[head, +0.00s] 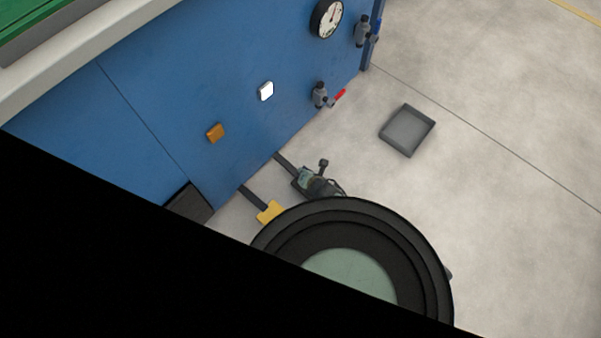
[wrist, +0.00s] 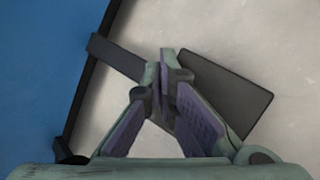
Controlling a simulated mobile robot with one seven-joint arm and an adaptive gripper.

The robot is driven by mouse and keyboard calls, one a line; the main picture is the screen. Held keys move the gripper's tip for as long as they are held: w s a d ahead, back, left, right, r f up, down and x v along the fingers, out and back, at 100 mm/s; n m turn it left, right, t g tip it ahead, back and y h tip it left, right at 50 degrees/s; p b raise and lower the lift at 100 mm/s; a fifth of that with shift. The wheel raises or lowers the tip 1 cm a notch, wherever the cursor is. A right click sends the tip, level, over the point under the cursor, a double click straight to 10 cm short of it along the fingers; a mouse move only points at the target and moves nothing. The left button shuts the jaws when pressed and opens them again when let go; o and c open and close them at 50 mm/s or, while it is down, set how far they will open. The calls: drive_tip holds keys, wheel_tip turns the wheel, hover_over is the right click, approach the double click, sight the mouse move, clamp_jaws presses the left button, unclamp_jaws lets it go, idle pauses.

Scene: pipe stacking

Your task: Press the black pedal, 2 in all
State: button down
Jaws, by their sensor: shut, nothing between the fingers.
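The black pedal (wrist: 232,92) shows in the wrist view as a dark flat plate to the right of my fingers. Its dark bar (wrist: 117,56) runs from the blue wall toward the plate, passing behind my fingertips. In the head view the bar (head: 285,162) shows at the wall's foot, and my gripper covers most of the pedal. My gripper (wrist: 165,60) is shut and empty, its fingertips over the place where bar and plate meet. It also shows in the head view (head: 318,184). I cannot tell whether the fingertips touch the pedal.
A yellow pedal (head: 270,212) sits left of my gripper. The blue wall (head: 160,95) carries an orange button (head: 215,133), a white button (head: 266,91), a gauge (head: 327,18) and a red-handled valve (head: 322,96). A grey tray (head: 407,130) lies on open floor to the right.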

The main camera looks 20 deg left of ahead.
drive_tip(key=shift+s, duration=0.1)
idle(0.3)
drive_tip(key=shift+r+p, duration=1.8)
drive_tip(key=shift+r, duration=0.25)
drive_tip(key=shift+r+p, duration=2.1)
drive_tip(key=shift+r, duration=0.35)
